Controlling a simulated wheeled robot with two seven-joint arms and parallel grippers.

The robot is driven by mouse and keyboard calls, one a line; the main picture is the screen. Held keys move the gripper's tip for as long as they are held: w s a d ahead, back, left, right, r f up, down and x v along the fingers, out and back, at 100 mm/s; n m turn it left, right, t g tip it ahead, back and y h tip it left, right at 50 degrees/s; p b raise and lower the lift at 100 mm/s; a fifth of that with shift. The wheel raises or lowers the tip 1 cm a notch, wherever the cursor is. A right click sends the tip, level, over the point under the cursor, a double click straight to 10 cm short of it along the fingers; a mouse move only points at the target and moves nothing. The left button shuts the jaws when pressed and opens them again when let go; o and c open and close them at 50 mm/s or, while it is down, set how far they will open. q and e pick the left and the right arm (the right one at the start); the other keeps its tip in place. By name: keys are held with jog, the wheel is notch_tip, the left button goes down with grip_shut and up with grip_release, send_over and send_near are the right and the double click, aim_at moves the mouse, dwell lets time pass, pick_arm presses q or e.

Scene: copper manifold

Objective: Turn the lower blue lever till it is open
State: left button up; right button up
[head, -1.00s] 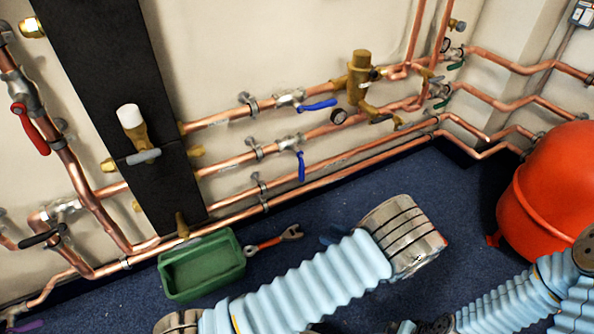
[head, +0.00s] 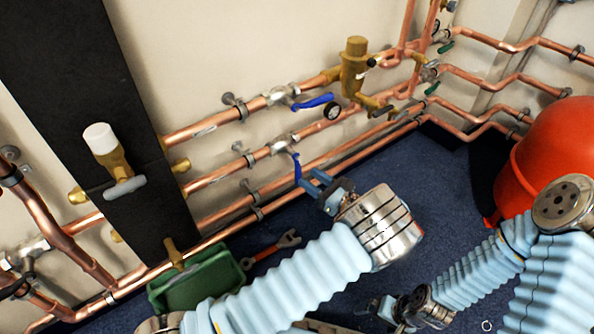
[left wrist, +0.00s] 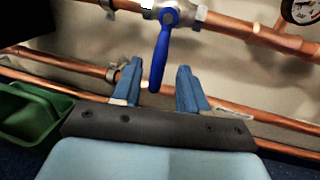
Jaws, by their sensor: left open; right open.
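The lower blue lever (head: 297,168) hangs nearly straight down from its valve (head: 283,144) on the middle copper pipe. In the left wrist view the lever (left wrist: 161,58) points down, with its tip between my open blue fingers. My left gripper (head: 312,182) is open beside the lever's lower end in the head view; its fingers also show in the left wrist view (left wrist: 157,88). I cannot tell whether a finger touches the lever. The upper blue lever (head: 314,102) lies nearly along its pipe. My right gripper (head: 380,308) is low at the bottom, away from the pipes.
A brass valve body (head: 354,68) and a gauge (head: 333,112) sit right of the levers. A green tray (head: 195,284) and a wrench (head: 272,248) lie on the blue floor. A red tank (head: 552,150) stands at the right. Lower copper pipes run close behind my left gripper.

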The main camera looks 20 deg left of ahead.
aim_at(298, 171)
pick_arm(q)
jog(key=x, duration=0.5)
jog(key=shift+w+a, duration=0.15)
jog(key=shift+a, duration=0.25)
grip_shut()
